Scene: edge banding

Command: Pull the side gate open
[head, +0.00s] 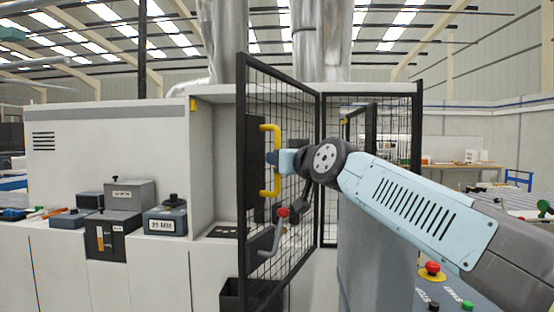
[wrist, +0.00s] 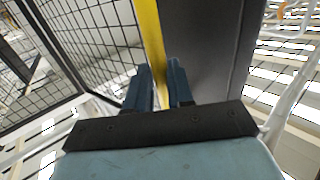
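The side gate (head: 240,215) is a black-framed wire mesh panel in the middle of the head view. It stands at an angle, swung out from the machine front, with an open bay visible to its left. Its yellow handle (head: 276,190) is an upright bar on a dark plate. My gripper (head: 272,158) is at the handle's middle. In the wrist view the yellow handle (wrist: 150,35) runs between the two blue fingers of my gripper (wrist: 160,80), which close on it from both sides. A grey lever with a red knob (head: 282,212) hangs below the handle.
A fixed mesh panel (head: 330,180) stands behind the gate. Left is the machine body (head: 110,140) with several grey boxes on its ledge. A control panel with a red emergency button (head: 432,268) is at lower right, below my arm.

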